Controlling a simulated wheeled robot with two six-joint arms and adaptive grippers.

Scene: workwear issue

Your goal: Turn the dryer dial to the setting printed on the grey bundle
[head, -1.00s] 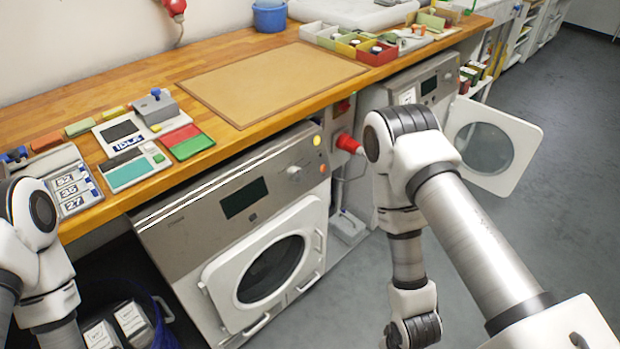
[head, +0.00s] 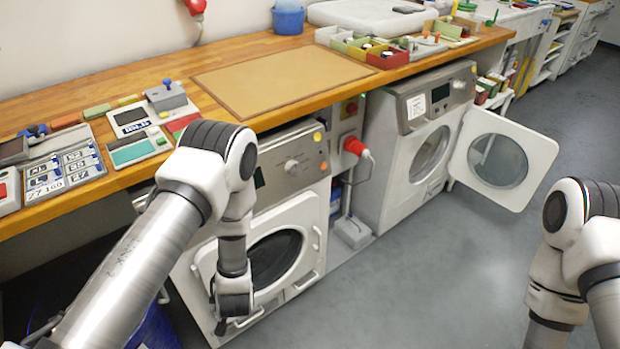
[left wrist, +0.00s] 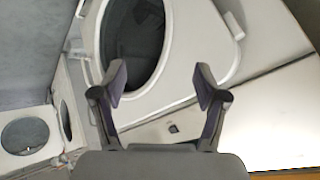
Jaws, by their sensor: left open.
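A front-loading machine with a closed round door (head: 313,215) stands under the bench. Its panel carries a silver dial (head: 291,166) and an orange button; my left arm covers part of the panel. A second machine (head: 388,180) with its door swung open stands farther right; I cannot tell which is the dryer. My left gripper (left wrist: 160,80) is open and empty in the left wrist view, in front of a white machine front with a dark round window. In the head view its fingers cannot be made out. My right gripper is out of view. No grey bundle is identifiable.
The wooden bench (head: 120,95) holds trays, cards and small boxes. The open white door (head: 535,150) juts into the room at right. A blue bin (head: 160,325) is partly hidden at lower left. Grey floor is clear at centre right.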

